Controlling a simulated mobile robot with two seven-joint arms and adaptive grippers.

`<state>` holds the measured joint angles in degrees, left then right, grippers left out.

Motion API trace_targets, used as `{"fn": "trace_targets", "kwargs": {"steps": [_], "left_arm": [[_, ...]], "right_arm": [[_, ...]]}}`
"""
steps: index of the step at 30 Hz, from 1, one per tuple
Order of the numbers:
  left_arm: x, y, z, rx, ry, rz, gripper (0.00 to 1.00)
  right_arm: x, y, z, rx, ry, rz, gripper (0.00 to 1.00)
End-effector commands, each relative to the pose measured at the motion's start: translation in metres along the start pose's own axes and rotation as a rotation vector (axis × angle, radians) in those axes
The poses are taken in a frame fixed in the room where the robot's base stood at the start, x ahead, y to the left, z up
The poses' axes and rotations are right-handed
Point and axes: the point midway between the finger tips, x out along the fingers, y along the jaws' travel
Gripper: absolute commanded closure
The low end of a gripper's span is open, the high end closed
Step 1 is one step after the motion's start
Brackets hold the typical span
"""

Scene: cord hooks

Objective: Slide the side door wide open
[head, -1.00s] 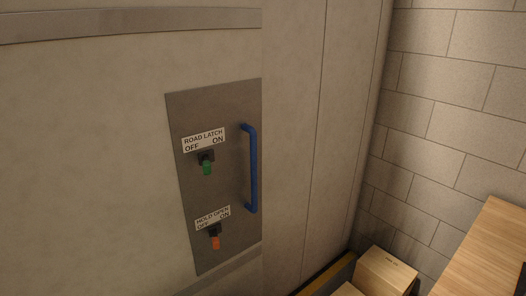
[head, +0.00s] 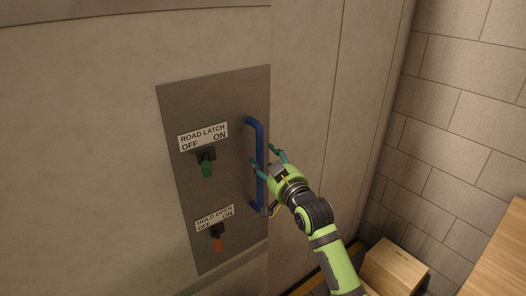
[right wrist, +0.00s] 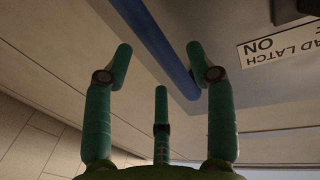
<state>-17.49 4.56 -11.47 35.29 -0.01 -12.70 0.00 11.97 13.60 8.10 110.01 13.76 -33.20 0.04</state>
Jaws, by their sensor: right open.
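The side door (head: 90,130) is a large pale panel. It carries a grey metal plate (head: 180,110) with a blue upright handle (head: 259,136) near its right edge. My right gripper (head: 262,155) is open at the handle, with its teal fingers showing on both sides of the bar. In the right wrist view the handle (right wrist: 160,45) runs diagonally between and beyond the spread fingertips, and no grip on it shows. My left gripper is out of view.
Plain pale panels (head: 310,110) continue right of the door edge. A block wall (head: 450,120) stands farther right. A cardboard box (head: 395,268) sits low at the wall, and a wooden surface (head: 503,255) fills the lower right corner. A black and yellow floor strip shows near the box.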

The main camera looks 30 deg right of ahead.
Motion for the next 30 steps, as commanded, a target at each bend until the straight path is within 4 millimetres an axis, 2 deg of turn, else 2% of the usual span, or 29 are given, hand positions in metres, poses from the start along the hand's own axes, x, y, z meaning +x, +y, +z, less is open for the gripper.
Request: {"fn": "trace_targets", "kwargs": {"steps": [3,9,19,20,21,24,30], "left_arm": [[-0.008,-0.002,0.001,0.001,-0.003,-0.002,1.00],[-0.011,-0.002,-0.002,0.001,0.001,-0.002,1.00],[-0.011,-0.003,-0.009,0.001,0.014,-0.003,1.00],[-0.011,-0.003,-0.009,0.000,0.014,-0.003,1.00],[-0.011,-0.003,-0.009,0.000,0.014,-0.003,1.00],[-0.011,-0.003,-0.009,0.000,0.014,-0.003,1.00],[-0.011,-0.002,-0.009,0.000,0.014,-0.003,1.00]], "right_arm": [[0.017,0.000,-0.002,0.000,-0.002,0.000,0.44],[0.034,0.000,0.000,0.000,-0.002,0.000,0.44],[0.038,0.000,0.001,-0.001,-0.001,0.000,0.44],[0.038,0.000,0.001,-0.001,-0.001,0.000,0.48],[0.038,0.000,0.001,-0.001,-0.001,0.000,0.64],[0.038,0.000,0.001,-0.001,-0.002,0.000,1.00],[0.038,0.000,0.001,-0.001,-0.002,0.000,1.00]]}}
